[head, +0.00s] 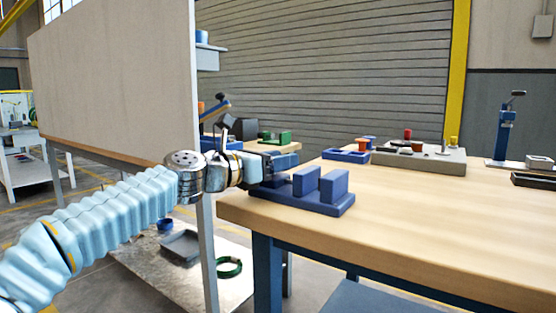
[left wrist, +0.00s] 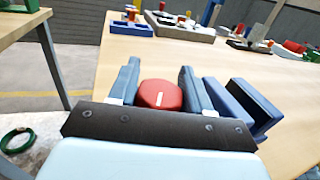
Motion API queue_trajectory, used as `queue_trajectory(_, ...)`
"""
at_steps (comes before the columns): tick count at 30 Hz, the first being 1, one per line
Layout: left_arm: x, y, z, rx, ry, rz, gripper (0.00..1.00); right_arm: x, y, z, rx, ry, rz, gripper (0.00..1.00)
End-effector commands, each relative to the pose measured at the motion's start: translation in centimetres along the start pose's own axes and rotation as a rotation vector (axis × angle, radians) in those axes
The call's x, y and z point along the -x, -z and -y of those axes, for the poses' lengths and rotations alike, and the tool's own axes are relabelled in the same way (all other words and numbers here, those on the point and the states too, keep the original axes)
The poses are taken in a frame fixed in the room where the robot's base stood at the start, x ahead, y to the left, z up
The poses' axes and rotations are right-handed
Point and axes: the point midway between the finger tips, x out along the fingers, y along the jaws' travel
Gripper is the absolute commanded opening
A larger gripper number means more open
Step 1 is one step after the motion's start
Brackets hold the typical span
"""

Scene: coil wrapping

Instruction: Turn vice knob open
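The blue vice (head: 300,200) sits at the near left corner of the wooden table, with two upright blue jaw blocks and a gap between them. It also shows at the right in the left wrist view (left wrist: 240,105). Its round red knob (left wrist: 160,94), with a white mark, shows in the left wrist view; in the head view it is hidden behind my gripper. My left gripper (head: 284,162) is at the knob end of the vice. Its fingers (left wrist: 160,68) are spread, one on each side of the knob; I cannot tell whether they touch it. My right gripper is out of view.
On the table (head: 420,215) stand a grey fixture block (head: 430,160) with coloured parts, a blue tray (head: 346,155) and a blue post tool (head: 503,132). A tall panel (head: 115,80) stands at left. The table's middle is clear.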

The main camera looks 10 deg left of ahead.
Motion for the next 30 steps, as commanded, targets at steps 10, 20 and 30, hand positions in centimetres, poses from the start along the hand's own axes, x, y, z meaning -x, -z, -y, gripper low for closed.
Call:
queue_trajectory(10, 0.0, -0.1, 0.0, -0.001, -0.020, 0.000, 0.18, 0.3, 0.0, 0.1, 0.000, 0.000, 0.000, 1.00)
queue_trajectory(20, 0.0, -0.4, -0.1, 0.000, -0.197, 0.003, 0.18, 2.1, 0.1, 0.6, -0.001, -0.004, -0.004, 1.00)
queue_trajectory(30, 0.1, -0.3, -0.5, 0.000, -0.424, 0.009, 0.18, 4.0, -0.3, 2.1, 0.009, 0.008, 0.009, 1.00)
